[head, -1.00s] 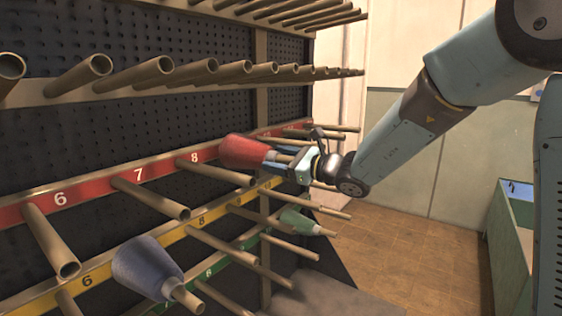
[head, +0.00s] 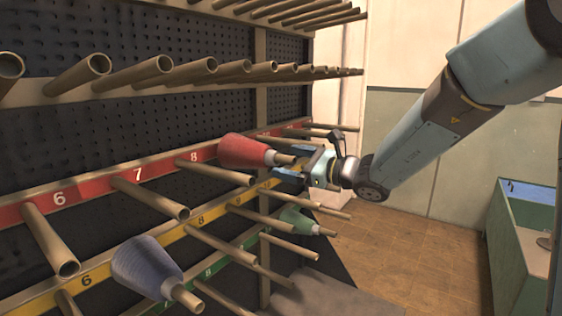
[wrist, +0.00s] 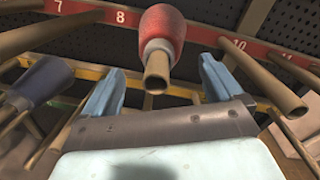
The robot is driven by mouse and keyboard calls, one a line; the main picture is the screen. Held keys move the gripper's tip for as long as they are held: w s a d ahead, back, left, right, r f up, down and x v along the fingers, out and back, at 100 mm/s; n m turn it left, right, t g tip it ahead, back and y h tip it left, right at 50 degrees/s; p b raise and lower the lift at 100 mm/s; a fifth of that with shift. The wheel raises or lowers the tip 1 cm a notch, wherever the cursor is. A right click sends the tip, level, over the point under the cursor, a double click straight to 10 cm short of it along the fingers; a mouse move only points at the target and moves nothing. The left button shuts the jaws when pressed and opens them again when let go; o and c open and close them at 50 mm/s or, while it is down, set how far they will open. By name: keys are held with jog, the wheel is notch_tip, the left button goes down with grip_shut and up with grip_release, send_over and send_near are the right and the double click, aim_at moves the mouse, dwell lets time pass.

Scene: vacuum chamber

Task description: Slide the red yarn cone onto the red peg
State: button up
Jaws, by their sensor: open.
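The red yarn cone (head: 240,151) sits on a peg of the red row, its wide end toward the red strip (head: 98,187). The peg's bare end (head: 284,159) sticks out of the cone's pale narrow tip. In the wrist view the cone (wrist: 162,28) and the peg end (wrist: 157,72) lie straight ahead, between and beyond my fingers. The cone is right of the label 8, and its own peg number is hidden. My gripper (head: 291,165) is open and empty. Its blue fingers, also in the wrist view (wrist: 160,85), stand apart from the cone, out near the peg's end.
A blue-grey cone (head: 148,268) and a green cone (head: 298,219) sit on lower pegs. Bare pegs such as this one (head: 152,199) stick out around my gripper. A green bin (head: 520,245) stands at right. The floor (head: 410,255) between is clear.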

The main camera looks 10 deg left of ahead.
jog(key=v, duration=0.9)
jog(key=shift+d, duration=0.2)
jog(key=shift+s, duration=0.15)
